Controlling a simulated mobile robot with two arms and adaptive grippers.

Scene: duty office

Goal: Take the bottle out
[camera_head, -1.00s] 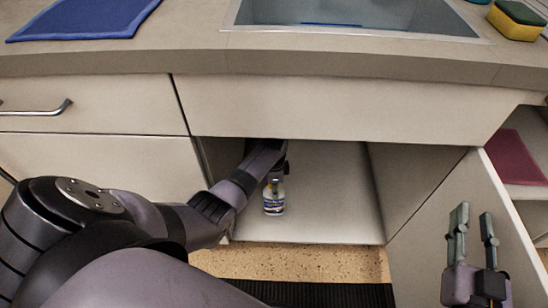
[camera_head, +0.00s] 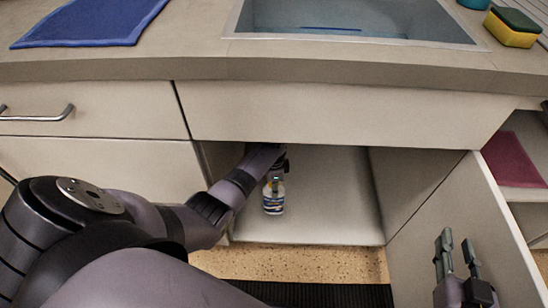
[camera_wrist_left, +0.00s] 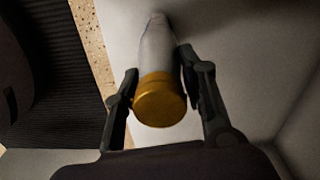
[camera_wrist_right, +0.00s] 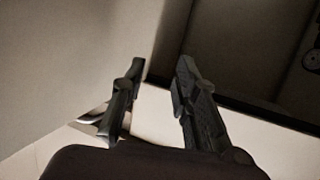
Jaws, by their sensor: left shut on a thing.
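The bottle (camera_head: 273,200) is small, with a blue, white and yellow label. It stands roughly upright in the open cabinet under the sink, near the front edge of the cabinet floor. My left arm reaches into the cabinet, and its gripper is mostly hidden under the counter front in the head view. In the left wrist view my left gripper (camera_wrist_left: 160,95) has its fingers on either side of the bottle (camera_wrist_left: 158,50), just behind its gold cap, and is shut on it. My right gripper (camera_head: 457,254) is empty with its fingers apart, beside the open cabinet door; it also shows in the right wrist view (camera_wrist_right: 155,85).
The open cabinet door (camera_head: 440,220) stands at the right, close to my right gripper. The cabinet floor (camera_head: 330,200) is bare right of the bottle. Above are the sink (camera_head: 350,20), a blue cloth (camera_head: 85,22) and a sponge (camera_head: 512,28). A dark mat (camera_head: 330,295) lies below.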

